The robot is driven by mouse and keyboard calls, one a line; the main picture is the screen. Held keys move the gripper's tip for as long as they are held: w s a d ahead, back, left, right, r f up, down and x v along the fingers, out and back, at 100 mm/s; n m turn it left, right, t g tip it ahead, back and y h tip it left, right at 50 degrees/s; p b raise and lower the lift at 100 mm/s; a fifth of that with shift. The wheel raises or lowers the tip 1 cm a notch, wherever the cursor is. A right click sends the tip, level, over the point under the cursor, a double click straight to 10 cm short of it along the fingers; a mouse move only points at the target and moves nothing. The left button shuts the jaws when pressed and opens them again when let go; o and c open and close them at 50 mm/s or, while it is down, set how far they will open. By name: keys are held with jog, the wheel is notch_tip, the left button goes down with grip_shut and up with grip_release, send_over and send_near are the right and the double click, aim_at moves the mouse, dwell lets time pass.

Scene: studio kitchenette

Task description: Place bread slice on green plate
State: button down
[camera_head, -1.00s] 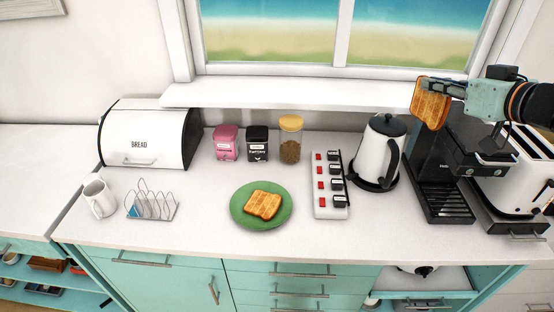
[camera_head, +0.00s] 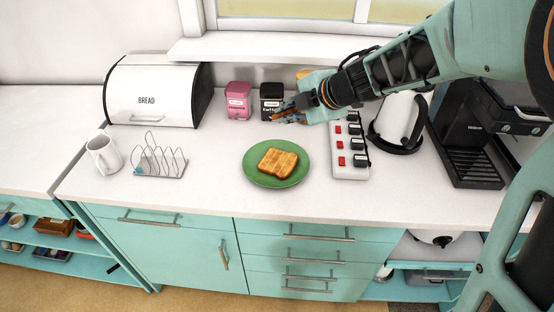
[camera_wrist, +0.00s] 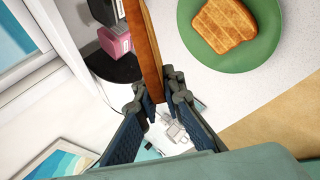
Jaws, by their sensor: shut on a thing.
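A toasted bread slice (camera_head: 277,162) lies flat on the green plate (camera_head: 252,177), which rests on the white counter. The wrist view also shows that slice (camera_wrist: 222,22) on the plate (camera_wrist: 271,45). My gripper (camera_head: 289,113) is just above and behind the plate, in front of the black canister. In the wrist view my gripper (camera_wrist: 159,98) is shut on a second bread slice (camera_wrist: 146,50), seen edge-on between the fingers. This held slice is apart from the plate. In the head view it is mostly hidden by the fingers.
A power strip (camera_head: 349,146) and a kettle (camera_head: 399,122) stand right of the plate, below my arm. A pink canister (camera_head: 238,102) and black canister (camera_head: 270,97) stand behind it. A toast rack (camera_head: 158,158), white mug (camera_head: 103,154) and bread box (camera_head: 155,92) are at left.

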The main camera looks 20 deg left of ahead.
jog(key=s+a+f+n+b, duration=0.1)
jog(key=f+b, duration=0.1)
jog(key=f, duration=0.1)
jog(key=s+a+f+n+b, duration=0.1)
jog(key=a+f+b, duration=0.1)
jog(key=f+b, duration=0.1)
jog(key=s+a+f+n+b, duration=0.1)
jog(key=f+b, duration=0.2)
jog(key=shift+s+a+f+n+g+y, duration=0.1)
jog(key=shift+a+f+n+g+y, duration=0.2)
jog(key=shift+f+y, duration=0.1)
jog(key=shift+f+b, duration=1.25)
jog(key=shift+f, duration=0.1)
jog(key=c, duration=2.2)
grip_release()
jog(key=shift+r, duration=0.1)
jog(key=p+v, duration=0.5)
jog(key=v, duration=0.3)
